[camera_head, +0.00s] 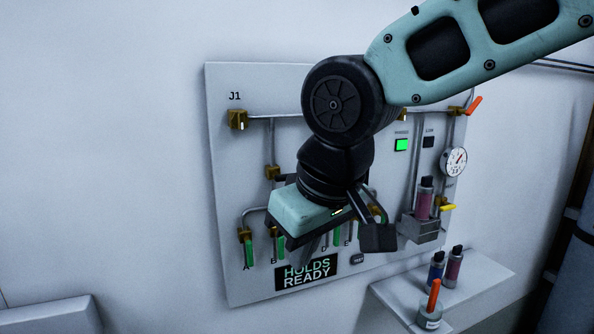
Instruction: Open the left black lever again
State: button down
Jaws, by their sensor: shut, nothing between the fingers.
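My gripper (311,246) is in front of the lower middle of the wall panel (235,180). Its teal body and my wrist cover much of the panel's centre. The fingers are mostly hidden and small; they appear shut with nothing held. No black lever shows clearly; the middle of the panel, where one could be, is behind my wrist and gripper. A small dark piece shows at the left edge of my wrist, but I cannot tell what it is. Green handles (250,251) hang in a row at the panel's bottom, above letters such as A and B.
A lit green square (401,145), a round gauge (454,161) and an orange handle (473,106) are at the panel's right. A holder (420,231) carries a dark-capped vial (425,198). A shelf (490,272) below holds more vials. A "HOLDS READY" display (307,272) shows below my gripper.

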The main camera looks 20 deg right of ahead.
jog(key=w+d+r+m+t+b, duration=0.1)
jog(key=w+d+r+m+t, duration=0.1)
jog(key=w+r, duration=0.3)
jog(key=w+d+r+m+t, duration=0.2)
jog(key=w+r, duration=0.3)
jog(key=r, duration=0.8)
jog(key=shift+d+r+t+b, duration=0.15)
jog(key=shift+d+t+b, duration=0.2)
jog(key=shift+d+t, duration=0.2)
jog(key=shift+w, duration=0.15)
jog(key=w+f, duration=0.7)
jog(key=f, duration=0.4)
jog(key=shift+a+p, duration=0.45)
